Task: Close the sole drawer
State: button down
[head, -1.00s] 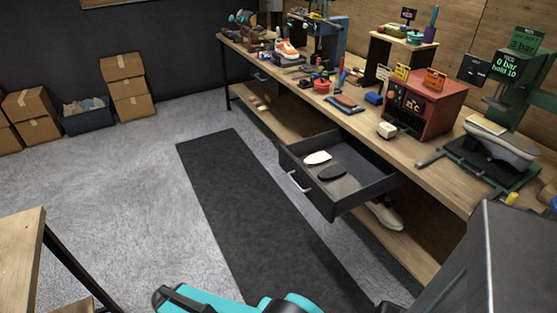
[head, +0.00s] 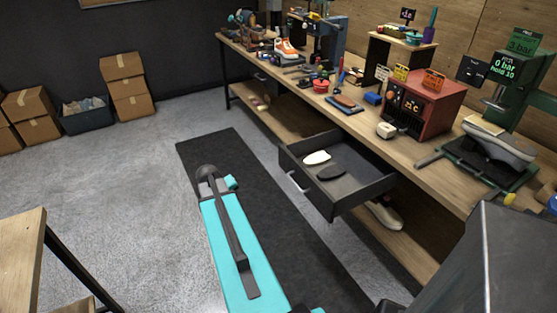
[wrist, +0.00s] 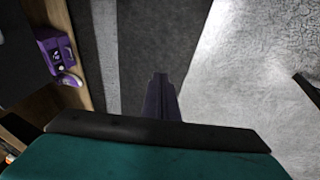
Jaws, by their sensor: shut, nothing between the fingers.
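The sole drawer (head: 335,208) is a dark grey drawer under the workbench, pulled well out over the floor mat in the head view. A white sole (head: 317,157) and a black sole (head: 331,173) lie inside it. Its light handle (head: 297,183) is on the front face. My gripper (wrist: 161,78) shows in the wrist view with its dark fingers together and empty, above the mat and floor. I cannot make out the fingers in the head view, where my teal arm extends left of the drawer, apart from it. The drawer is not clearly identifiable in the wrist view.
The workbench (head: 440,180) holds tools, a red heater box (head: 425,110) and a green press (head: 515,100). A shoe (head: 385,216) stands on the lower shelf. A wooden table (head: 20,245) is at the left. Grey floor (head: 130,180) beside the mat is clear.

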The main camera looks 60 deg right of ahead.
jog(key=s+d+r+m+h, duration=0.1)
jog(key=s+d+r, duration=0.2)
jog(key=d+r, duration=0.4)
jog(key=s+d+r+m+h, duration=0.1)
jog(key=s+d+r, duration=0.3)
jog(key=d+r, duration=0.3)
jog(key=d, duration=0.3)
jog(key=shift+h, duration=0.4)
jog(key=shift+w+d, duration=0.1)
jog(key=p, duration=0.3)
send_near(282, 162)
notch_tip(282, 162, down, 4)
jog(key=w, duration=0.3)
jog(key=shift+s+d+p, duration=0.65)
jog(key=shift+s+d, duration=0.55)
jog(key=shift+d, duration=0.15)
jog(key=shift+d, duration=0.15)
